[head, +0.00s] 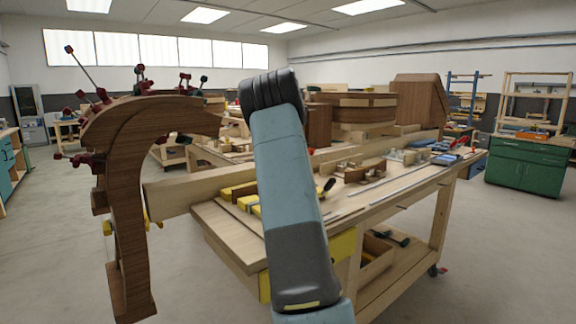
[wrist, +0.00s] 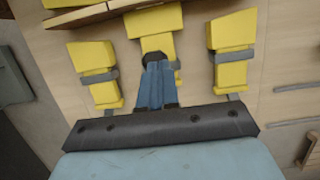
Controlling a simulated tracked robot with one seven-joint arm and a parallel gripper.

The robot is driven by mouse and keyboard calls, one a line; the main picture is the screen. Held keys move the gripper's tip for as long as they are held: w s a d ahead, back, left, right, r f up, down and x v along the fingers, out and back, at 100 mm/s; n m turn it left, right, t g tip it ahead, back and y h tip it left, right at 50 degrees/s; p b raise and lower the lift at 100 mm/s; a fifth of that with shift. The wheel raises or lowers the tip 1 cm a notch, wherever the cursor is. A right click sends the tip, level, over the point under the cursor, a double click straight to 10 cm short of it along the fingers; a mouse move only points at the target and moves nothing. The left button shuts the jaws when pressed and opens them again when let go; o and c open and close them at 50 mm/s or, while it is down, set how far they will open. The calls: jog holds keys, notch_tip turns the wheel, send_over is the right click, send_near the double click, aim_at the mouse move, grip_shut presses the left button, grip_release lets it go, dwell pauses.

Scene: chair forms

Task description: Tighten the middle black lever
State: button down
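Three yellow clamp pieces with grey bands show in the wrist view: the left one (wrist: 95,72), the middle one (wrist: 152,22) and the right one (wrist: 232,45). My gripper (wrist: 154,62) points at the middle one, its blue fingers close together. A small black form is at the fingertips, over the middle piece's grey band. I cannot tell if it is the middle black lever or the finger ends, nor if anything is held. In the head view, yellow clamp pieces (head: 247,203) lie on the workbench (head: 228,232), left of my arm, which hides my gripper.
A tall curved wooden form (head: 128,190) with several red-and-black clamps stands at the left. A black handle (head: 329,185) sticks up right of my arm. Wooden blocks (head: 358,173) and tools lie farther along the bench. A green cabinet (head: 525,165) stands at the right.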

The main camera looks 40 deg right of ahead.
jog(key=shift+s+r, duration=0.3)
jog(key=shift+s, duration=0.05)
jog(key=v, duration=1.2)
jog(key=shift+s, duration=0.45)
